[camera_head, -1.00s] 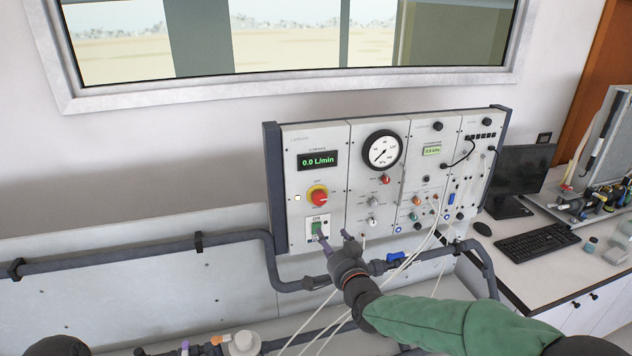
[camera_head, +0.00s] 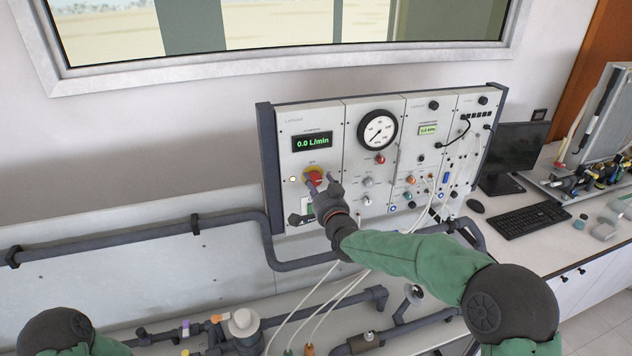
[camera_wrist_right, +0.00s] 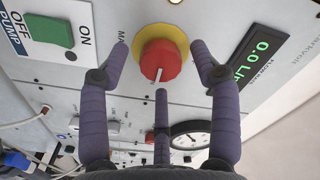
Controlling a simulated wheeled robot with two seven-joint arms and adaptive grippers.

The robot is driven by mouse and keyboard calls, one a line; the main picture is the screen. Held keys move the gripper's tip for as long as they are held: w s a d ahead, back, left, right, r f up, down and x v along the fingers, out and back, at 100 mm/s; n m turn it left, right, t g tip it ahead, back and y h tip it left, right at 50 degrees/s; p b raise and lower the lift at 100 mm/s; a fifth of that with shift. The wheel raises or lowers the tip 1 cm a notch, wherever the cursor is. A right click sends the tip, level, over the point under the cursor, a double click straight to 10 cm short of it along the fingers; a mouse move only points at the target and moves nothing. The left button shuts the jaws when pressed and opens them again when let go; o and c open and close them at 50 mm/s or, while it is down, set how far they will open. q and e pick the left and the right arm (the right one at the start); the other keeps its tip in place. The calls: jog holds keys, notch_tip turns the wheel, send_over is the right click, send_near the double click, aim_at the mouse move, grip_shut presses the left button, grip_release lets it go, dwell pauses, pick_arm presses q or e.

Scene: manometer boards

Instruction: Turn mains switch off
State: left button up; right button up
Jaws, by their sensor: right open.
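The mains switch is a red rotary knob on a yellow disc (camera_head: 315,177) at the left of the grey instrument panel (camera_head: 360,205). It fills the upper middle of the right wrist view (camera_wrist_right: 160,58), with a pale mark at its edge. My right gripper (camera_head: 323,185) is open in front of the knob. In the wrist view its fingers (camera_wrist_right: 158,75) stand either side of the knob, with a third finger below and visible gaps to the knob. Contact is not visible. My left gripper is out of view; only part of that arm shows at the lower left.
A green pump rocker switch (camera_wrist_right: 50,30) sits beside the knob. A green flow display (camera_head: 312,142) reads 0.0 L/min, and a round dial (camera_head: 377,130) is to its right. Dark pipes (camera_head: 130,243) and pale hoses (camera_head: 325,315) lie below the panel.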

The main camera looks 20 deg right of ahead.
jog(key=shift+w, duration=0.75)
jog(key=c, duration=1.1)
jog(key=shift+c, duration=0.2)
